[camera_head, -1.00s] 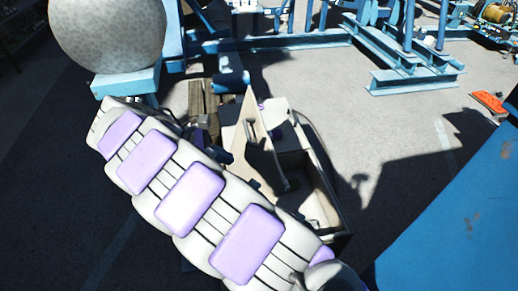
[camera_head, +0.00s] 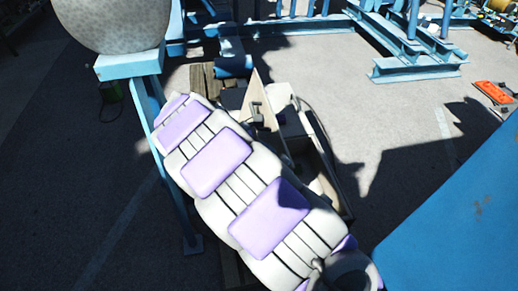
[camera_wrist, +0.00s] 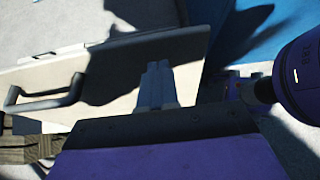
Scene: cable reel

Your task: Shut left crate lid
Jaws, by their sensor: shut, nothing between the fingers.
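The crate (camera_head: 322,175) stands mid-picture in the head view, partly hidden behind my arm. A pale lid panel (camera_head: 262,92) with a handle stands raised at its left side. A second pale panel (camera_head: 292,122) shows just right of it. In the wrist view a beige lid panel (camera_wrist: 105,85) with a dark bar handle (camera_wrist: 45,97) fills the left and middle. My gripper (camera_wrist: 156,78) is shut and empty, its grey fingers overlapping the panel's right part. Whether they touch it I cannot tell. In the head view my arm hides the gripper.
A large speckled round object (camera_head: 112,22) sits on a blue stand (camera_head: 130,64) at upper left. Wooden planks (camera_head: 203,80) lie behind the crate. Blue steel frames (camera_head: 415,65) stand at the back. A blue surface (camera_head: 450,225) fills the lower right. Grey ground lies open right of the crate.

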